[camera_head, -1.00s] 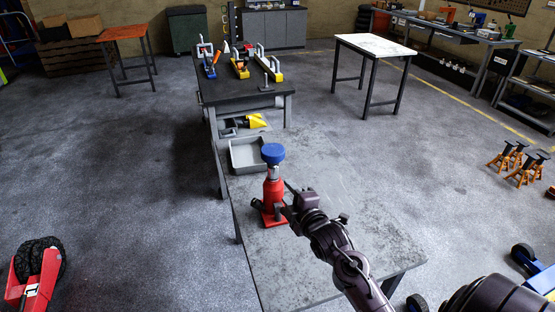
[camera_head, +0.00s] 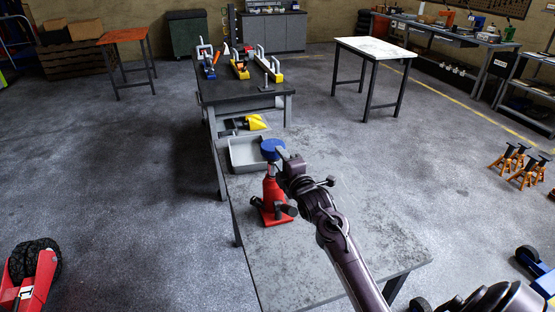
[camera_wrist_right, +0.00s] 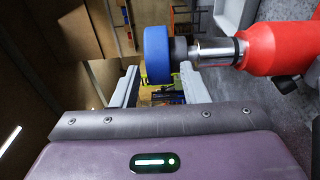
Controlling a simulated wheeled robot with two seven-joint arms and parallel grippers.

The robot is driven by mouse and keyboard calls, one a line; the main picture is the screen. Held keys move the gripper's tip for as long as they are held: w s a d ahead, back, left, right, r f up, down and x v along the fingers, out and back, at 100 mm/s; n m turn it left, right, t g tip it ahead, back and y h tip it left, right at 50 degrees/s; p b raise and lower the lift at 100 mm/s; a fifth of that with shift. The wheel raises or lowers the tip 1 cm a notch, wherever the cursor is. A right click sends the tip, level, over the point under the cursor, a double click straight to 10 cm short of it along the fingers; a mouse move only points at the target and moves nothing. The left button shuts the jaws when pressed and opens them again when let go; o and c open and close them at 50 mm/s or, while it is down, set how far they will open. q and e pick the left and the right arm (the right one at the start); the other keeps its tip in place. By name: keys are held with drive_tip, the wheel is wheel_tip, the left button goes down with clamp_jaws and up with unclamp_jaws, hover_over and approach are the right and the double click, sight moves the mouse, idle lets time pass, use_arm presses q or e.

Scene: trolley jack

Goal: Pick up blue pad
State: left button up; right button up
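The blue pad (camera_head: 272,149) is a round disc on top of the upright red bottle jack (camera_head: 272,190), which stands on the grey table. My right gripper (camera_head: 285,158) is at pad height, just right of the pad in the head view. In the right wrist view the pad (camera_wrist_right: 157,53) appears on edge, with the jack's metal neck and red body (camera_wrist_right: 275,48) to its right. The two fingers (camera_wrist_right: 158,88) are apart, one on each side of the pad in the picture. I cannot tell whether either touches it. My left gripper is not in view.
A grey tray (camera_head: 245,168) lies on the table behind and left of the jack. A yellow and black tool (camera_head: 254,122) lies beyond it. The grey tabletop (camera_head: 350,225) is clear at the front right. A darker table (camera_head: 235,92) with several tools stands farther back.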

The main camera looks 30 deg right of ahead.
drive_tip(key=shift+w, duration=0.45)
drive_tip(key=shift+c, duration=0.3)
drive_tip(key=shift+f, duration=0.1)
clamp_jaws()
wheel_tip(320, 180, up, 3)
drive_tip(key=shift+d+f+p, duration=0.1)
drive_tip(key=shift+f+p, duration=0.05)
drive_tip(key=shift+p, duration=0.8)
